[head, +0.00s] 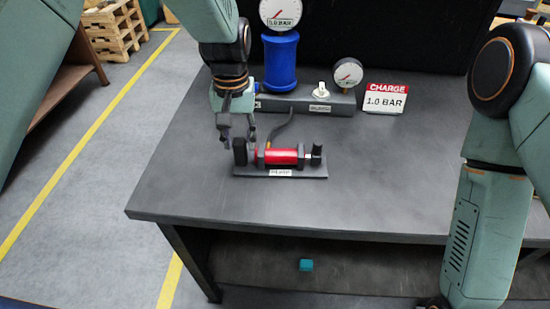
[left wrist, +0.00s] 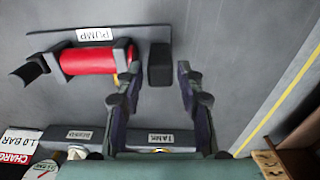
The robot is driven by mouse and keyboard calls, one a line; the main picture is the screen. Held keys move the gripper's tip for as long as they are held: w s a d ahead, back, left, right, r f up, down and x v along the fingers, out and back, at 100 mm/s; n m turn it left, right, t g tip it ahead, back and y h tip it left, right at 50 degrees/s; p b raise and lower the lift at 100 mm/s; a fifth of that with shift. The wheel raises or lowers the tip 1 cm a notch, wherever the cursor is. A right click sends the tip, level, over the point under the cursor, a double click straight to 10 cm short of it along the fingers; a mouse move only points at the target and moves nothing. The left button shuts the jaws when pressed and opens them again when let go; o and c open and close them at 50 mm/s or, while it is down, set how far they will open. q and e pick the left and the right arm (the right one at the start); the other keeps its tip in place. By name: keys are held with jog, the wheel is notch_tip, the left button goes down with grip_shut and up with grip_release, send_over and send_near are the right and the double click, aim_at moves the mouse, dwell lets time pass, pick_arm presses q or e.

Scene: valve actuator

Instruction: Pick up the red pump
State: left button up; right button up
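The red pump (head: 282,157) lies on its side on a dark base plate labelled "PUMP" (head: 310,172), on the grey table (head: 400,190). It also shows in the left wrist view (left wrist: 95,60). A black block-shaped handle (head: 240,152) stands at its left end, and a small black fitting is at its right end. My left gripper (head: 237,137) points down just above and behind the handle. In the left wrist view its fingers (left wrist: 158,82) are apart, with the black handle (left wrist: 160,64) showing in the gap between them; contact is not visible. My right gripper is out of view.
Behind the pump stands a grey manifold (head: 335,104) with a blue tank (head: 280,62), gauges and a white knob. A thin dark hose runs from pump to manifold. A "CHARGE 1.0 BAR" sign (head: 385,98) stands right. A teal cube (head: 306,265) lies on the lower shelf.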

pick_arm(q)
jog(key=shift+w+f, duration=0.15)
jog(key=shift+f, duration=0.6)
jog(key=shift+r, duration=0.1)
jog(key=shift+c, duration=0.4)
jog(key=shift+c, duration=0.7)
grip_shut()
